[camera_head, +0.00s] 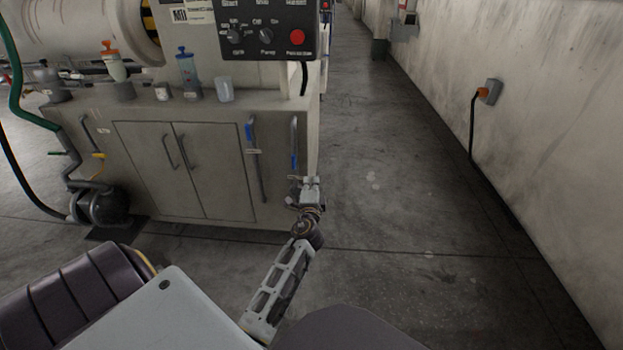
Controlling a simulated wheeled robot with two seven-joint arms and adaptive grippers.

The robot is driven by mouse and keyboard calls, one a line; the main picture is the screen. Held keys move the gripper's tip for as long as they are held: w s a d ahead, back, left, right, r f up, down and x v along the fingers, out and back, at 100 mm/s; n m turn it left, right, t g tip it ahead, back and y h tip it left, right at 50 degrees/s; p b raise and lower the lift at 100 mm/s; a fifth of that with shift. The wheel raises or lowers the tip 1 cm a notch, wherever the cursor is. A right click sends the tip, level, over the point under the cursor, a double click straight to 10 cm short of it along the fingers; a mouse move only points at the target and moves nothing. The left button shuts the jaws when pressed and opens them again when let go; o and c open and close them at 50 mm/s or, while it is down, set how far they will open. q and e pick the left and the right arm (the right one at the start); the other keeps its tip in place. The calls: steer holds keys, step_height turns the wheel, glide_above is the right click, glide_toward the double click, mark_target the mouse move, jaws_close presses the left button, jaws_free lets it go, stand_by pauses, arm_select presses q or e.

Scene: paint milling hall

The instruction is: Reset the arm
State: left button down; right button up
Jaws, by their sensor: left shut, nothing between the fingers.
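My left arm reaches up from the bottom of the head view. Its gripper (311,182) is shut and empty. In the picture it overlaps the lower right front corner of the machine cabinet (215,170), just below a blue-gripped handle (294,145). I cannot tell whether it touches the cabinet. My right gripper is not in view.
A black control panel (268,30) with a red button is above the cabinet top. Bottles and a clear cup (223,89) stand along the cabinet's ledge. A pump (103,205) is at left. Open floor (400,180) runs right to a wall with a socket (490,91).

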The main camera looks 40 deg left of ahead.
arm_select(q)
steer(key=shift+s+d, duration=0.2)
steer(key=shift+s, duration=0.15)
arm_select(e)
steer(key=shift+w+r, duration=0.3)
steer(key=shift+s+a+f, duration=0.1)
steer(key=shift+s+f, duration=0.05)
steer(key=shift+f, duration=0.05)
